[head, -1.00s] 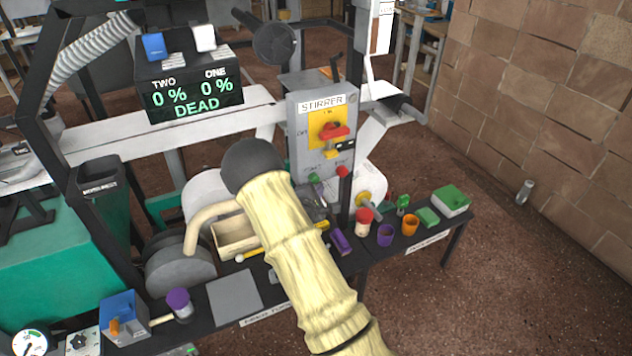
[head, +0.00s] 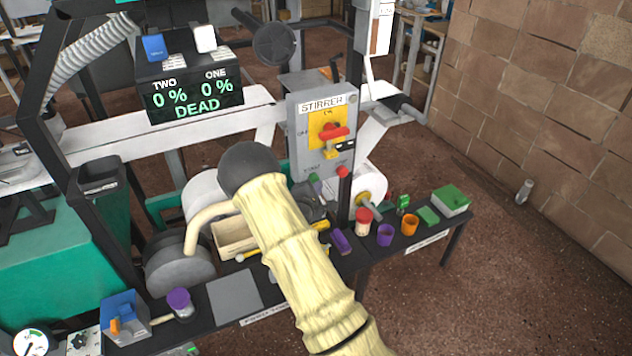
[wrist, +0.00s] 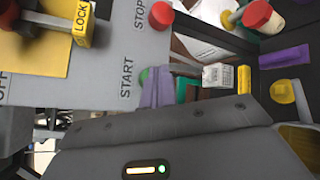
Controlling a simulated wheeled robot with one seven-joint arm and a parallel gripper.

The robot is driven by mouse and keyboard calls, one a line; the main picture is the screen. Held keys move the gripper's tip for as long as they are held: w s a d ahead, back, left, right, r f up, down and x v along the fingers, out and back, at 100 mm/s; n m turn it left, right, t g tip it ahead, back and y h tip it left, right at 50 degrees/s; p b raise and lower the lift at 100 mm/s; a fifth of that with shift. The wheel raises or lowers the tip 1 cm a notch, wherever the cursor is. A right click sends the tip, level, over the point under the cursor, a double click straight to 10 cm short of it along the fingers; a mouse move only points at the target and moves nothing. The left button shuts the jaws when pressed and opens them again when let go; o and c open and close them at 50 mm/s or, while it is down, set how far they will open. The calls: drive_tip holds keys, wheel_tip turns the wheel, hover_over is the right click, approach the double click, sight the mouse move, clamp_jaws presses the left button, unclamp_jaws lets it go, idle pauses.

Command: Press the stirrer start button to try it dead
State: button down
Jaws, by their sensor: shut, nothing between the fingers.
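The grey stirrer box (head: 348,112) stands upright on a post, labelled STIRRER. Its green start button (wrist: 144,76) shows in the wrist view beside the word START, partly hidden by my shut gripper (wrist: 152,78). The fingertips are at the button; I cannot tell whether they touch it. In the head view my gripper (head: 317,188) is just below the box, partly behind my arm. The red stop button (head: 342,172) is right of it and also shows in the wrist view (wrist: 161,15). A red switch handle (head: 334,133) sits on a yellow plate with a yellow LOCK tag (wrist: 83,22).
A display (head: 190,96) reads TWO 0 %, ONE 0 % and DEAD. Below the box, a dark bench (head: 290,262) holds a wooden tray (head: 233,237), a red-lidded jar (head: 363,222) and purple and orange cups. A brick wall (head: 550,90) stands at the right, with open floor before it.

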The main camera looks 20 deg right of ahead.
drive_tip(key=shift+w, duration=0.4)
idle(0.4)
drive_tip(key=shift+s, duration=0.15)
drive_tip(key=shift+s+p, duration=0.3)
drive_tip(key=shift+s, duration=0.5)
drive_tip(key=shift+s+p, duration=0.45)
drive_tip(key=shift+s, duration=2.05)
